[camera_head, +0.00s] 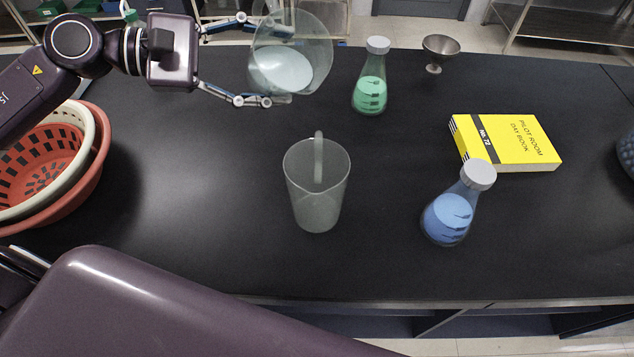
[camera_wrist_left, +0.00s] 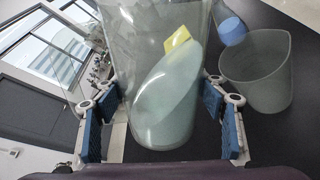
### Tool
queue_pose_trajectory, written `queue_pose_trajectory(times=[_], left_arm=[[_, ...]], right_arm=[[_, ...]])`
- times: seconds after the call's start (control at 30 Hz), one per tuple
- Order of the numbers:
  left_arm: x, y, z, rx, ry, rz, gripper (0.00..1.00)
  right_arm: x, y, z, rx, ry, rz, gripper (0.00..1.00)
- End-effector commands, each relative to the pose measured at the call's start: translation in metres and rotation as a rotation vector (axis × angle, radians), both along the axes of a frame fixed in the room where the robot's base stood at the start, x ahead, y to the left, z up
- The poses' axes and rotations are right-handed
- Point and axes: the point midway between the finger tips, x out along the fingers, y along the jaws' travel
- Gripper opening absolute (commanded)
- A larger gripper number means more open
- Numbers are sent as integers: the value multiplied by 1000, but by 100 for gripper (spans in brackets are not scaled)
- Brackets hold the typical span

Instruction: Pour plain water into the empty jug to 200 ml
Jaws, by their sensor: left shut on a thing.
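The empty jug (camera_head: 317,200) is a clear grey vessel with its handle at the far side. It stands upright mid-table, and also shows at the right of the left wrist view (camera_wrist_left: 262,85). My left gripper (camera_head: 256,60) is shut on a large clear vessel of pale, colourless liquid (camera_head: 284,68), held behind and a little left of the jug, apart from it. In the left wrist view the vessel (camera_wrist_left: 165,105) sits between both finger pads, and its liquid surface slants across it, so it looks tilted. No stream shows. My right gripper is out of view.
A stoppered green flask (camera_head: 370,95) stands behind the jug; a stoppered blue flask (camera_head: 447,218) stands right of it. A metal cup (camera_head: 440,50), a yellow book (camera_head: 515,142) and nested baskets (camera_head: 95,165) are farther out. The black table (camera_head: 210,190) is clear left of the jug.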

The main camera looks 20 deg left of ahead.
Motion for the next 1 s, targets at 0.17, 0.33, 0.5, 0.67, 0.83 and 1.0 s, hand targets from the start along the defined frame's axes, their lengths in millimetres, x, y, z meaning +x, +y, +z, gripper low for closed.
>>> queue_pose_trajectory(times=[0.17,0.33,0.5,0.67,0.83,1.0], left_arm=[[0,0,-2,25,-30,0,22],[1,0,-3,51,-55,0,22],[1,1,-1,56,-59,0,22],[1,1,-1,55,-58,1,22],[1,1,-2,59,-62,1,22],[1,1,-4,80,-83,1,22]], right_arm=[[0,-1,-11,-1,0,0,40],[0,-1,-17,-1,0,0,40],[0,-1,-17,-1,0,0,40],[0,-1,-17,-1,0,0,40],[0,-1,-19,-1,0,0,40],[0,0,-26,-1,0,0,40]])
